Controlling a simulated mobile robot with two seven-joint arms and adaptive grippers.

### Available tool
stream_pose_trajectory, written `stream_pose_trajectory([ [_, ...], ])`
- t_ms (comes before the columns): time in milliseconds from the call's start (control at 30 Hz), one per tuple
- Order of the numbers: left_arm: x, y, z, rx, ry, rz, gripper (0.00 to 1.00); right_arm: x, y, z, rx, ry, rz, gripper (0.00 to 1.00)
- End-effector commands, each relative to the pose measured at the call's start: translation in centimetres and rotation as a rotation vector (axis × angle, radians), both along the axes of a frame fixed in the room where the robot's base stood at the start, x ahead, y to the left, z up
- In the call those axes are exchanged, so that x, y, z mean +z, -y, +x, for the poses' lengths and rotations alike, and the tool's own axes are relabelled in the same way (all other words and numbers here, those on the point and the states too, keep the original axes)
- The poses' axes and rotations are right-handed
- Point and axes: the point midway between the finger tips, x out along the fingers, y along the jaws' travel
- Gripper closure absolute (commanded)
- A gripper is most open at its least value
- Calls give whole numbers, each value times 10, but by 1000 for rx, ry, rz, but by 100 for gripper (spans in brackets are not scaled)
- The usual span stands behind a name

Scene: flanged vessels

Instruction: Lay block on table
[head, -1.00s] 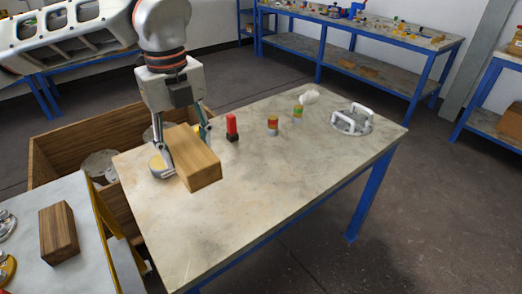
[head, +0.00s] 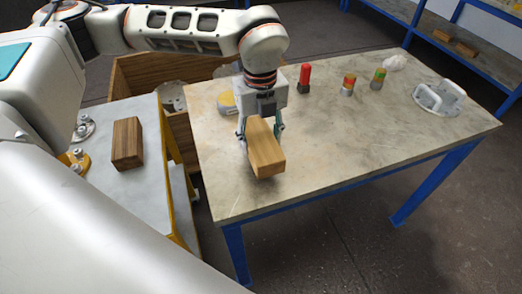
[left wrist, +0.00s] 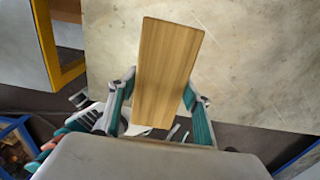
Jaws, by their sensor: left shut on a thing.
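A light brown wooden block (head: 266,158) is held between the fingers of my left gripper (head: 262,133). In the head view it is over the left part of the stone-topped table (head: 350,130), toward the front edge. I cannot tell whether its underside touches the tabletop. In the left wrist view the block (left wrist: 168,65) lies lengthwise between the fingers of the left gripper (left wrist: 157,103) and extends past them over the pale surface. My right gripper is not in view.
A yellow-topped round part (head: 227,103), a red cylinder (head: 305,80), two small banded cylinders and a white-handled flange (head: 438,97) stand farther back. A darker block (head: 127,143) sits on a grey side table (head: 130,195). The table's right front is clear.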

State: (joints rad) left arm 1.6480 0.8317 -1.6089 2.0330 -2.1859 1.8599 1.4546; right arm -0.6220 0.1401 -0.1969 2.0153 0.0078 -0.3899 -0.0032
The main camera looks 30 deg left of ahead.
Motion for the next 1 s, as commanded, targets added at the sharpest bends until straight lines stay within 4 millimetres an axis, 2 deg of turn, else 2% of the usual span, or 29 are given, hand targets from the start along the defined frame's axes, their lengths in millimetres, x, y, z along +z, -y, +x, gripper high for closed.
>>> stream_pose_trajectory([
  [133, -11, 0, 0, -1, -1, 1, 82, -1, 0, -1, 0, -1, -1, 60],
  [367, -42, 0, 0, -1, -1, 0, 82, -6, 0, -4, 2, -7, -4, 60],
  [767, -46, 0, 0, -1, 1, -1, 82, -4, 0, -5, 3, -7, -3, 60],
  [800, -46, 0, 0, -1, 0, 0, 42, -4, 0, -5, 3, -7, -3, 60],
  [833, -45, 0, 0, -1, 1, 0, 35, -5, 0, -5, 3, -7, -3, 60],
  [1000, -45, 0, 0, -1, 0, 0, 35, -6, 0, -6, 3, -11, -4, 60],
])
